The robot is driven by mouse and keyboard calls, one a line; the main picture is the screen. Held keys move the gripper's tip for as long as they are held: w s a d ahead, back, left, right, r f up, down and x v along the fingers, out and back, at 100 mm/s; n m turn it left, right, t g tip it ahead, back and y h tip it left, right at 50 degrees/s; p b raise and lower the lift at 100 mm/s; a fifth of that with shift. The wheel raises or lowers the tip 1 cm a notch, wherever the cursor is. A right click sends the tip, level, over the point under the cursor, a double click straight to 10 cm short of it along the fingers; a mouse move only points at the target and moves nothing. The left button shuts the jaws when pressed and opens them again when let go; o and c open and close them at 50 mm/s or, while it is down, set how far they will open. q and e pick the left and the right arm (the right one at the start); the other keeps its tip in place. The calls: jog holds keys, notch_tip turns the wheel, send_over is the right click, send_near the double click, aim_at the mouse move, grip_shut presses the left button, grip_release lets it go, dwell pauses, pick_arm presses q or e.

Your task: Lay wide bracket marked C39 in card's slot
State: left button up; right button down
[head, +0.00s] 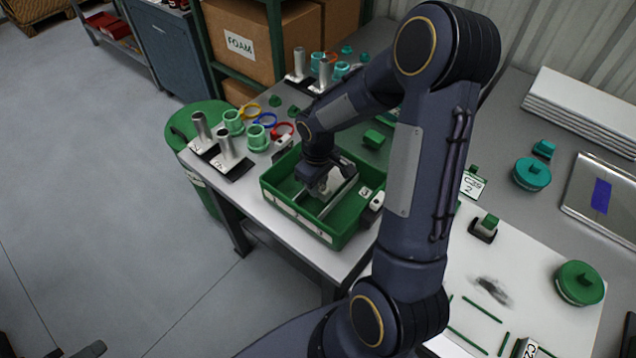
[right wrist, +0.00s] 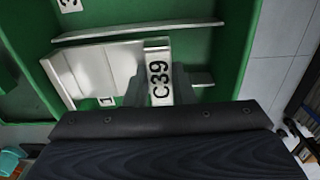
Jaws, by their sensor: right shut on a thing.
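The wide bracket (right wrist: 95,75) is silvery metal, with a raised white block marked C39 (right wrist: 158,80). My right gripper (head: 322,188) is shut on that block, one finger on each side. It holds the bracket down inside the green tray (head: 270,195), close to a thin divider (right wrist: 140,32). I cannot tell whether the bracket touches the tray floor. The card (head: 473,185) stands right of my arm; its small print seems to read C39 over a 2. A dark piece at the bottom left edge may be my left gripper; its jaws are unclear.
Metal posts on plates (head: 228,155), green cups (head: 257,137) and coloured rings stand left of the tray. A white board (head: 530,265) with green strips and a green round knob (head: 579,284) lies at right. My arm hides the table's middle.

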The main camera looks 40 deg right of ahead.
jog(key=shift+f, duration=0.15)
dwell(0.3)
jog(key=shift+f+b, duration=0.35)
jog(key=shift+b, duration=0.15)
jog(key=shift+f, duration=0.2)
jog(key=shift+f+b, duration=0.3)
jog(key=shift+b, duration=0.15)
jog(key=shift+f, duration=0.2)
